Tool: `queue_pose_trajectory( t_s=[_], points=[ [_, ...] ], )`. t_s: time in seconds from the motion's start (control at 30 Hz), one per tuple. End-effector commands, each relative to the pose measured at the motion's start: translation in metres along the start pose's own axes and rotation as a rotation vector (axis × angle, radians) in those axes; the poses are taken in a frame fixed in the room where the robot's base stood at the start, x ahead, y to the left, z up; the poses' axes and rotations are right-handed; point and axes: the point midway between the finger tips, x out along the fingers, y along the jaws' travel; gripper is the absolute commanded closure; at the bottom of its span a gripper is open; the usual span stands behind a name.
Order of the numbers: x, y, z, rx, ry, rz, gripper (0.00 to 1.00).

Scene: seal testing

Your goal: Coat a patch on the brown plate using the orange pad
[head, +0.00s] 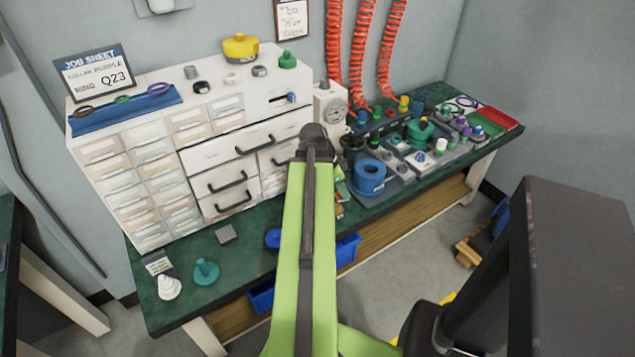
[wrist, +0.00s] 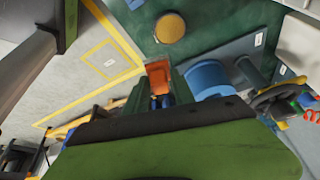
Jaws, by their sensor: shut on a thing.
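In the wrist view my gripper (wrist: 163,98) is shut on the orange pad (wrist: 159,73), which sticks out past the fingertips. Something small and blue shows between the fingers under the pad. A round, ochre-brown disc (wrist: 170,28), which looks like the brown plate, lies on the green bench top just beyond the pad. A gap shows between pad and disc in the picture; height above the bench is hard to tell.
A blue ring-shaped part (head: 369,178) stands close right of my arm; it also shows in the wrist view (wrist: 209,79). A white drawer cabinet (head: 150,150) fills the bench's left. Fixtures crowd its right. A teal knobbed part (head: 205,272) and white cone (head: 168,288) stand front left.

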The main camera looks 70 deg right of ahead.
Motion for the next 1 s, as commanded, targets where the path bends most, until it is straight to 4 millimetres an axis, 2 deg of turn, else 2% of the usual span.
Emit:
queue_pose_trajectory(
  t_s=[0.27, 0.47, 0.67, 1.0],
  points=[
    [0.000, -0.006, 0.007, -0.008, 0.000, -0.003, 1.00],
    [0.019, -0.038, 0.021, 0.051, 0.000, 0.023, 1.00],
    [0.018, -0.035, 0.022, 0.057, 0.000, 0.025, 1.00],
    [0.052, -0.035, 0.036, 0.055, 0.000, 0.024, 1.00]
  ],
)
